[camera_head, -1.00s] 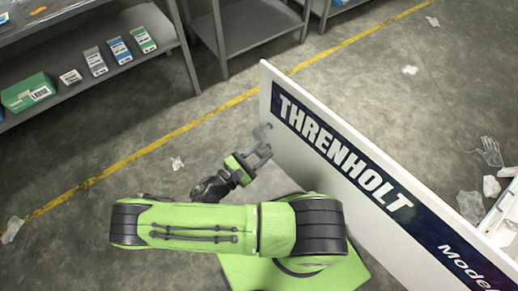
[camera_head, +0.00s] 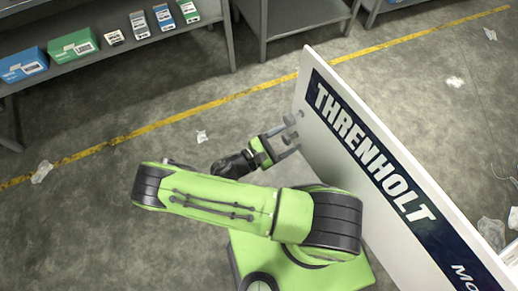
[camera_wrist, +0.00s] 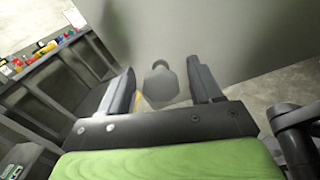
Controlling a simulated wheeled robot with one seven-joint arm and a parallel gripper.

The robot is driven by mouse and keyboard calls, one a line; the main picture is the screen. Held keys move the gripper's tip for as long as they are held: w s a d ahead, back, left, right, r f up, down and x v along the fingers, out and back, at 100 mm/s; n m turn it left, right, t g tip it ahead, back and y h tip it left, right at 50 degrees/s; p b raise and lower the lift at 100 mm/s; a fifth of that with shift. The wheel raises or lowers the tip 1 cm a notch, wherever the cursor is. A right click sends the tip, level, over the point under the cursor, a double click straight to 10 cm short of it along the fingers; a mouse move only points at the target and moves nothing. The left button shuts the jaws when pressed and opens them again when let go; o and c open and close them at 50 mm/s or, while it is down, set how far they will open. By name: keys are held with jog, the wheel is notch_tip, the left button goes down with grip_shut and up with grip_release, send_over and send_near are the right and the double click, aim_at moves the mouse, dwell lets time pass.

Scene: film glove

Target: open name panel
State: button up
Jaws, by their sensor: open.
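The white name panel (camera_head: 302,93) has a dark blue band reading "THRENHOLT" and stands upright on the right of the head view. In the wrist view, a grey faceted knob (camera_wrist: 160,86) lies between the two open fingers, with space on both sides. A second knob (camera_wrist: 160,64) shows beyond it against the panel face (camera_wrist: 225,40). Whether a finger touches a knob cannot be told.
Grey shelves with boxes (camera_head: 74,45) stand at the upper left, with a grey metal table (camera_head: 290,18) beside them. A yellow line (camera_head: 180,118) crosses the floor. Crumpled clear film (camera_head: 490,231) lies right of the panel.

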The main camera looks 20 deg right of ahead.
jog(key=v, duration=1.5)
jog(key=shift+a, duration=0.3)
jog(key=w+d+r+m+g+y+p, duration=0.1)
jog(key=d+r+m+g+y, duration=0.2)
jog(key=r+m+y, duration=0.45)
jog(key=w+d+r+m+g+y+p, duration=0.1)
jog(key=d+r+m+g+y+p, duration=0.25)
jog(key=r, duration=0.75)
jog(key=s+d+r+m+t+y, duration=0.2)
jog(key=s+r+m+t+y, duration=0.1)
jog(key=r, duration=0.4)
jog(key=s+d+r+m+t+y, duration=0.2)
jog(key=s+r+m+t+y, duration=0.1)
jog(key=s+r, duration=0.3)
jog(key=shift+s+d+r+m+t, duration=0.2)
jog(key=shift+s+r+m+t, duration=0.15)
jog(key=shift+r+t, duration=0.4)
jog(key=shift+f, duration=0.15)
